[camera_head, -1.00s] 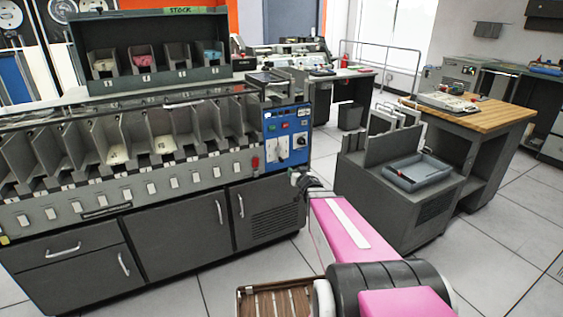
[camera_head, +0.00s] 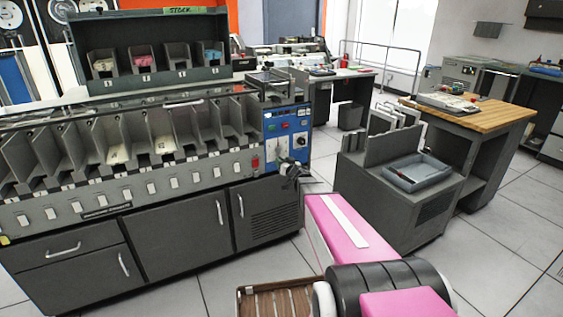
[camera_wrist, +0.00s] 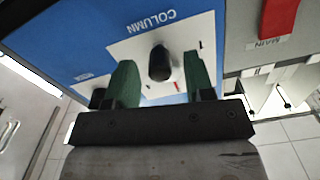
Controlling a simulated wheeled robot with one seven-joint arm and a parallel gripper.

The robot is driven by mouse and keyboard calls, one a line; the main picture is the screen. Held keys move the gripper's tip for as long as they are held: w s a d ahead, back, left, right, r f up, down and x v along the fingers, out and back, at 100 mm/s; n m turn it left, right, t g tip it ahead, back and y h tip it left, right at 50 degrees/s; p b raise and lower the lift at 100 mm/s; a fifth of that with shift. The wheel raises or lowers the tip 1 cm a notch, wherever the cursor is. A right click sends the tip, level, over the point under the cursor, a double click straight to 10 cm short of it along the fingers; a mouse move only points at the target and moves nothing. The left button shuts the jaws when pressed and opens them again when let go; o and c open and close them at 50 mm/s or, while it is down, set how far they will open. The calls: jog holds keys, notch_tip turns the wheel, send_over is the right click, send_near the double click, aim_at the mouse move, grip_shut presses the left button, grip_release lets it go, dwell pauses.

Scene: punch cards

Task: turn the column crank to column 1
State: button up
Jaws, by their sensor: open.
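The lettering appears upside down, and a "1" mark (camera_wrist: 201,45) is near the plate's edge. My gripper (camera_wrist: 160,75) is open, with one green finger on each side of the handle and visible gaps between. In the head view, my gripper (camera_head: 289,170) is at the lower part of the blue control panel (camera_head: 287,125). The crank's pointing direction is hard to tell.
A red MAIN switch (camera_wrist: 280,18) is beside the blue panel in the wrist view. The grey sorter cabinet (camera_head: 180,235) fills the left of the head view. A grey cart with a tray (camera_head: 418,175) stands to the right, with floor between them.

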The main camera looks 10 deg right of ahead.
jog(key=shift+x, duration=0.9)
grip_shut()
jog(key=shift+d, duration=0.1)
